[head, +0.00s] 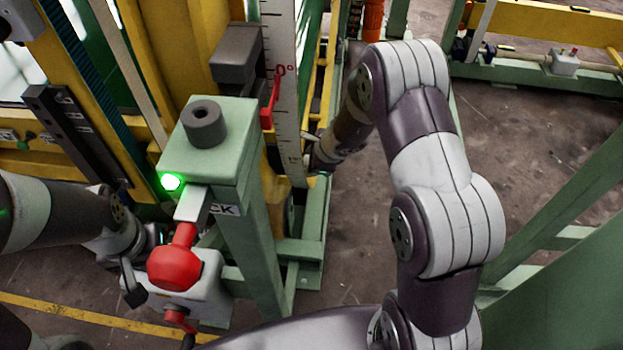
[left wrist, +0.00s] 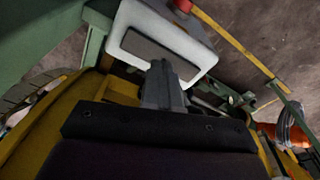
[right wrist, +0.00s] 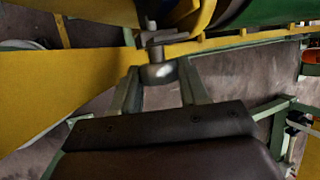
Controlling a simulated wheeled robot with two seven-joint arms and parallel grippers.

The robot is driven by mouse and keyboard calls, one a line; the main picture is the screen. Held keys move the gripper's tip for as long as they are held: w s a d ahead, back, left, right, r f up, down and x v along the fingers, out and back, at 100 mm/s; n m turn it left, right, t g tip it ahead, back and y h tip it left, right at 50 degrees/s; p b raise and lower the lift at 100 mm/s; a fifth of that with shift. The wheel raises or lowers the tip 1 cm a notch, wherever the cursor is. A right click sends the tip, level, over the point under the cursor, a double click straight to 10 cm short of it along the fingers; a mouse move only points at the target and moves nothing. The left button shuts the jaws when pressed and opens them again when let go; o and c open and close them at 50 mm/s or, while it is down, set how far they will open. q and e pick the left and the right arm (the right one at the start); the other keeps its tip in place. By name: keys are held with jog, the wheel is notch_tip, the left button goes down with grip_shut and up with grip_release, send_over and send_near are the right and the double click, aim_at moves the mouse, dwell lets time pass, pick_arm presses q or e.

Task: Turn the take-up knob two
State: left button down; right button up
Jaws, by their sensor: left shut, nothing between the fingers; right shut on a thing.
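In the right wrist view, a round grey metal knob (right wrist: 158,75) on a short stem sits below a yellow beam. My right gripper (right wrist: 161,82) has its fingers on either side of the knob and is shut on it. No number shows on the knob, so I cannot tell from a label that it is knob two. In the head view my right gripper (head: 314,158) is small and partly hidden beside the white scale; the knob cannot be made out there. My left gripper (left wrist: 163,72) is shut and empty, in front of a pale box with a grey panel (left wrist: 160,55).
A green post with a flat top (head: 213,140) carries a dark ring-shaped piece (head: 205,124) and a lit green lamp (head: 171,182). A red knob (head: 174,268) stands in front of it. The white scale (head: 285,110) has a red pointer (head: 270,105). Open floor shows at right.

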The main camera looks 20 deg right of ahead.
pick_arm(q)
notch_tip(320, 180, down, 4)
jog(key=shift+r+b, duration=0.25)
jog(key=shift+b, duration=0.65)
pick_arm(e)
jog(key=shift+s+f, duration=0.1)
jog(key=shift+f, duration=0.3)
pick_arm(q)
jog(key=shift+f+b, duration=0.35)
jog(key=shift+b, duration=0.05)
pick_arm(e)
jog(key=shift+r+t, duration=0.25)
jog(key=shift+t, duration=0.05)
jog(key=o, duration=1.1)
jog(key=shift+a+r, duration=0.1)
jog(key=shift+c, duration=0.2)
pick_arm(q)
jog(key=shift+r+p, duration=0.25)
jog(key=shift+p, duration=0.05)
notch_tip(320, 180, up, 4)
jog(key=p, duration=0.4)
jog(key=shift+r, duration=0.2)
pick_arm(e)
jog(key=v, duration=1.2)
jog(key=shift+s+r, duration=0.25)
